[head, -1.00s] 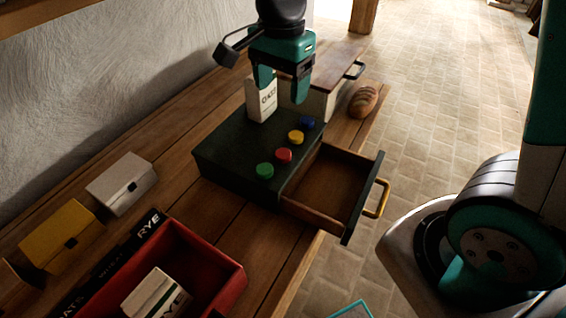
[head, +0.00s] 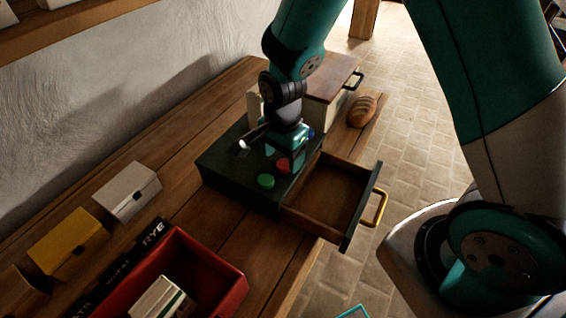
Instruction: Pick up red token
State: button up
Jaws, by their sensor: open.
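The red token (head: 284,166) lies on top of the dark green drawer cabinet (head: 228,170), between the green token (head: 266,181) and my gripper. My gripper (head: 284,155) points down, low over the cabinet top, right at the far side of the red token in the picture. It is open; its fingertips are mostly hidden, and I cannot tell whether they touch the token. The blue token (head: 311,133) shows partly beside the gripper. The yellow token is hidden behind the gripper.
The cabinet's drawer (head: 330,195) stands open and empty, with a brass handle (head: 376,208). A bread loaf (head: 361,111) and a wood-lidded box (head: 327,80) are behind. A red crate (head: 228,292), a white box (head: 127,192) and a yellow box (head: 66,239) stand at left.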

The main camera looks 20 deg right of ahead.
aim_at(284, 166)
jog(key=shift+f, duration=1.4)
jog(key=c, duration=1)
jog(key=shift+r, duration=0.1)
